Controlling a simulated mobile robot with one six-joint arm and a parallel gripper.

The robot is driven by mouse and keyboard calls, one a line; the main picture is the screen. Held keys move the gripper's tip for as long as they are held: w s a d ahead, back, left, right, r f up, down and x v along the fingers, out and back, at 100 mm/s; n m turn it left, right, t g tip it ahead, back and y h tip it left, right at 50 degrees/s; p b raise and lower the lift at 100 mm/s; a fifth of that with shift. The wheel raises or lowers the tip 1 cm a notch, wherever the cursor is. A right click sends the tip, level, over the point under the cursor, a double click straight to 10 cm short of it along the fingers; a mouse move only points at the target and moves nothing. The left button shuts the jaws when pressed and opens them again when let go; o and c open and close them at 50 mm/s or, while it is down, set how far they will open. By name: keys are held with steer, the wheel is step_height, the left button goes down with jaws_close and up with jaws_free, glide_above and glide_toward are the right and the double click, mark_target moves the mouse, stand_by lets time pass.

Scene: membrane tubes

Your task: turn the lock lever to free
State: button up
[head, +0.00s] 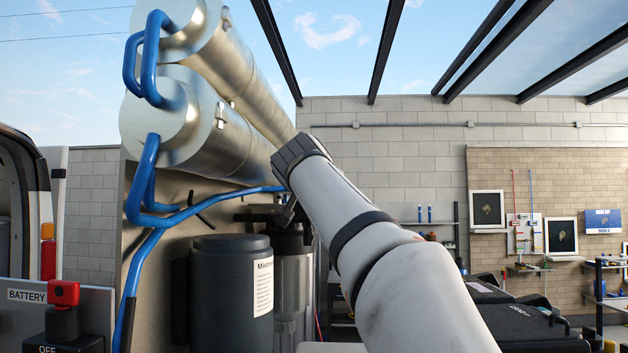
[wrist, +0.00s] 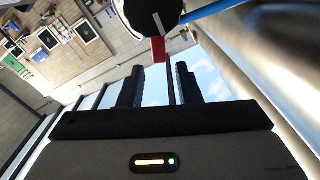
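Two silver membrane tubes (head: 190,118) lie one above the other at the upper left of the head view. In the wrist view a round black part with a white line (wrist: 155,14) shows at the top edge, cut off by the frame. A red tab (wrist: 158,50) sticks out from it and may be the lock lever. My gripper (wrist: 158,72) is open, its two dark fingers apart with sky between them. The red tab is just beyond the fingertips, in line with the gap, and no contact shows. In the head view my arm hides most of the gripper and the lever.
Blue pipes (head: 148,190) run from the tube ends down the panel. A dark canister (head: 230,290) and a clear filter housing (head: 293,290) stand below. A red battery switch (head: 63,294) is at lower left. A blue hose (wrist: 215,10) passes beside the black part.

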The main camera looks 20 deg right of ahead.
steer(key=n, duration=0.1)
steer(key=n+p, duration=0.1)
steer(key=shift+s+a+r+n+y, duration=0.2)
steer(key=shift+s+r+n+y, duration=0.1)
steer(key=shift+r+n, duration=0.1)
steer(key=shift+c, duration=1.4)
steer(key=s+a+n+y+p, duration=0.1)
steer(key=n, duration=0.4)
steer(key=s+a+n+t+y+p, duration=0.1)
steer(key=n+p, duration=0.1)
steer(key=n, duration=0.2)
steer(key=s+a+n+t+y+p, duration=0.1)
steer(key=n, duration=0.4)
steer(key=shift+n+y+p, duration=0.3)
steer(key=shift+p, duration=0.1)
jaws_close()
steer(key=w+d+n+p, duration=0.1)
steer(key=w, duration=0.1)
steer(key=w+d+n+p, duration=0.1)
steer(key=w, duration=0.2)
steer(key=w+f+n+y+p, duration=0.1)
steer(key=w+n, duration=0.1)
steer(key=shift+w+d, duration=0.15)
steer(key=shift+d, duration=0.25)
steer(key=shift+w+f, duration=0.15)
steer(key=shift+f, duration=0.05)
steer(key=shift+d, duration=0.1)
steer(key=shift+a+f+t+b, duration=0.1)
steer(key=shift+a+t+b, duration=0.15)
steer(key=shift+t+b, duration=0.05)
